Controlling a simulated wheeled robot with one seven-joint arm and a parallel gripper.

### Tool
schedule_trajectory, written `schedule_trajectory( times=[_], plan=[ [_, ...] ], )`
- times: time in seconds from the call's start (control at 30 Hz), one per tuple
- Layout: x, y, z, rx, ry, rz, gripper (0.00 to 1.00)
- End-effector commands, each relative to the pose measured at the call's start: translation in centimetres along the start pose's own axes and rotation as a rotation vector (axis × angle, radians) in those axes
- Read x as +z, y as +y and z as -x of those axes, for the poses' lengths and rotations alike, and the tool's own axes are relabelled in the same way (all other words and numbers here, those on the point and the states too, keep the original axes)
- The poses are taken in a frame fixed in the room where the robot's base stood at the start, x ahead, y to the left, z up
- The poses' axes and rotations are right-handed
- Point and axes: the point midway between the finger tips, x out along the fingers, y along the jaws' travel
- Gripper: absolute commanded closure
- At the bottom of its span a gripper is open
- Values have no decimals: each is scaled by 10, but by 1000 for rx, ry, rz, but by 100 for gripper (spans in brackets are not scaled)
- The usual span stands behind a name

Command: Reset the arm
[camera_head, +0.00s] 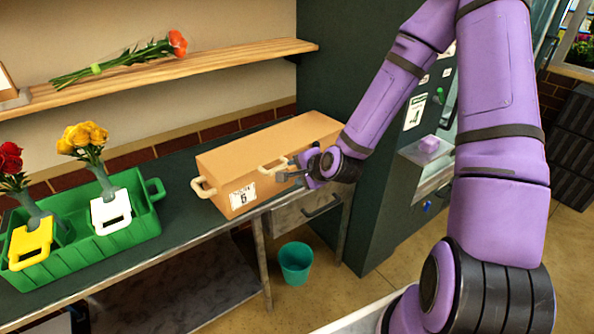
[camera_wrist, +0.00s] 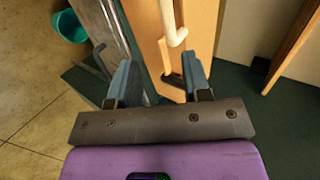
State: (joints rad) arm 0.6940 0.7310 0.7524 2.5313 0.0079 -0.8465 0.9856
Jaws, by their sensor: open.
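My gripper (camera_head: 290,173) is at the front right of an orange-tan box (camera_head: 262,155) on the dark green counter. The box has cream handles and a white label reading 6. In the wrist view my gripper (camera_wrist: 158,82) is open, its two bluish fingers apart with nothing clearly held between them. The box (camera_wrist: 195,45) and one cream handle (camera_wrist: 172,22) show just beyond the fingers. I cannot tell whether a finger touches the box.
A green crate (camera_head: 150,225) holding vases of red and yellow flowers stands at the left. Orange flowers (camera_head: 120,60) lie on a wooden shelf (camera_head: 200,68). A drawer (camera_head: 305,208) sits under the counter and a teal bin (camera_head: 296,262) stands on the floor. A dark green cabinet (camera_head: 385,225) stands right.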

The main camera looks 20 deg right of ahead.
Motion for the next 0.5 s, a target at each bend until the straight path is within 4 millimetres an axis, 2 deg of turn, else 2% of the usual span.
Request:
schedule_trajectory(
  times=[0.33,0.5],
  plan=[
    [0,-1,1,8,-2,21,56],
    [1,-10,12,64,-10,162,56]
  ],
)
